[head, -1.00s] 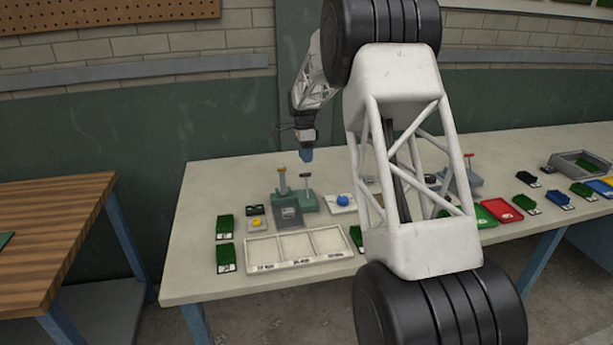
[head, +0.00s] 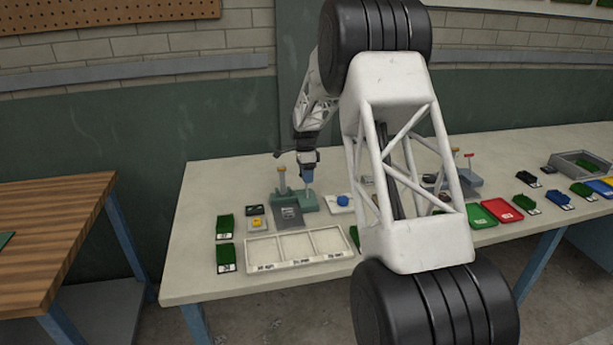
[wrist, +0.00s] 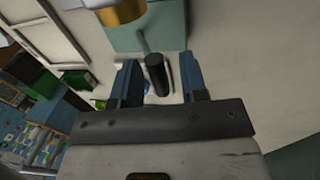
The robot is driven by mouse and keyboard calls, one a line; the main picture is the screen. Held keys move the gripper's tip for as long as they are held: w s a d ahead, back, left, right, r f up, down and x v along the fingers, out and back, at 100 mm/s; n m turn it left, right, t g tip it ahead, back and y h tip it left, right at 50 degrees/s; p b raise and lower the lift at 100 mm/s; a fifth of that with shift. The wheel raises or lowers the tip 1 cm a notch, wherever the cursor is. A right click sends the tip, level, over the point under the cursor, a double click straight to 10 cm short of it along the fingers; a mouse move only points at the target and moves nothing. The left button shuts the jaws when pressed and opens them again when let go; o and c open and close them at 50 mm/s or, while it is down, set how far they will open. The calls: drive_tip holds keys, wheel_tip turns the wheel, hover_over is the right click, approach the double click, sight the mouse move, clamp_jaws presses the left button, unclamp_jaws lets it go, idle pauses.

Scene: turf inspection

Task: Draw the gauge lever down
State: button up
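The gauge stands on the table as a green block (head: 308,203) with a brass-topped post (head: 282,180) at its left. The block (wrist: 168,32) and the brass top (wrist: 118,14) also show in the wrist view. The gauge lever is a thin grey rod with a dark cylindrical grip (wrist: 157,76). My gripper (head: 308,178) is right over the lever and hides its grip in the head view. In the wrist view my gripper (wrist: 160,84) is open, its two blue fingers on either side of the grip, with a visible gap at each side.
A white sectioned tray (head: 278,249) lies in front of the gauge, with a grey plate (head: 288,217) between. A blue ball (head: 342,201) on a white base is at the right. My arm hides part of the table.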

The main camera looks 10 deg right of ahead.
drive_tip(key=shift+c, duration=0.2)
clamp_jaws()
drive_tip(key=shift+r, duration=0.1)
drive_tip(key=shift+s+r+t, duration=0.2)
drive_tip(key=shift+t, duration=0.2)
idle(0.6)
drive_tip(key=shift+s+r+t, duration=0.15)
drive_tip(key=shift+s+t, duration=0.05)
drive_tip(key=shift+t, duration=0.1)
drive_tip(key=shift+s+r+t, duration=0.15)
drive_tip(key=shift+s+t, duration=0.5)
drive_tip(key=shift+t, duration=0.2)
drive_tip(key=shift+s+r+t, duration=0.15)
drive_tip(key=shift+s+t, duration=0.5)
drive_tip(key=shift+t, duration=0.2)
drive_tip(key=shift+s+f+t, duration=0.1)
drive_tip(key=shift+s+t, duration=1.05)
drive_tip(key=shift+t, duration=0.35)
drive_tip(key=shift+s+f, duration=0.1)
drive_tip(key=shift+s, duration=0.1)
drive_tip(key=shift+s+f, duration=0.15)
drive_tip(key=shift+s, duration=0.2)
